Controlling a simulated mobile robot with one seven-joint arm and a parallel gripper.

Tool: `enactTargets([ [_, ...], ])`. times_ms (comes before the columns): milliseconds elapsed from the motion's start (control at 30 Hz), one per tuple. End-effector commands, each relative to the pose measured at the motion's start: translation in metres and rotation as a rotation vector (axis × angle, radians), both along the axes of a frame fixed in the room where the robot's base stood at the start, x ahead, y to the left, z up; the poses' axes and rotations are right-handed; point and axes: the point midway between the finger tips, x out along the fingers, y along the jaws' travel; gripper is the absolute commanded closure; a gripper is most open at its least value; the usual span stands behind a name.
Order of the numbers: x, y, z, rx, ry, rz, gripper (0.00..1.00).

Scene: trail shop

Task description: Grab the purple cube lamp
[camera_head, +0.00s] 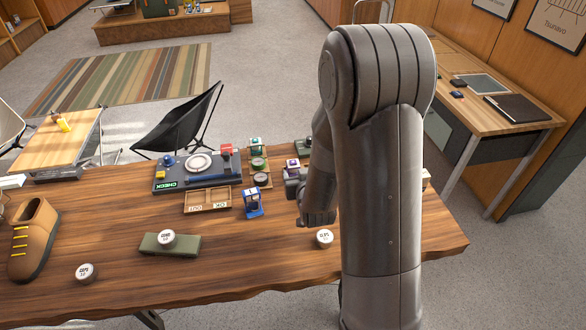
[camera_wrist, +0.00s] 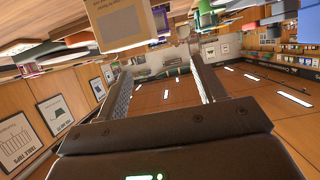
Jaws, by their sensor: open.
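A small cube lamp (camera_head: 292,163) with a purple face and pale casing stands toward the back of the wooden table, just left of my forearm.
A dark tray (camera_head: 172,179) with a white disc and a wooden sorting tray (camera_head: 208,199) lie left of the lamps. A round white tin (camera_head: 324,238) stands near my gripper. A brown boot (camera_head: 33,240) is far left. The front middle of the table is fairly clear.

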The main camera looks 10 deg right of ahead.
Motion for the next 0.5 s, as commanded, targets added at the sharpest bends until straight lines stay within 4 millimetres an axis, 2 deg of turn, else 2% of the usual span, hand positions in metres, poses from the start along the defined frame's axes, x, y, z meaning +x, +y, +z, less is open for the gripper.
enactTargets([
  [233, 0.034, 0.000, -0.014, 0.000, -0.001, 0.000, 0.36],
  [500, 0.050, 0.000, -0.023, 0.000, 0.002, 0.000, 0.36],
])
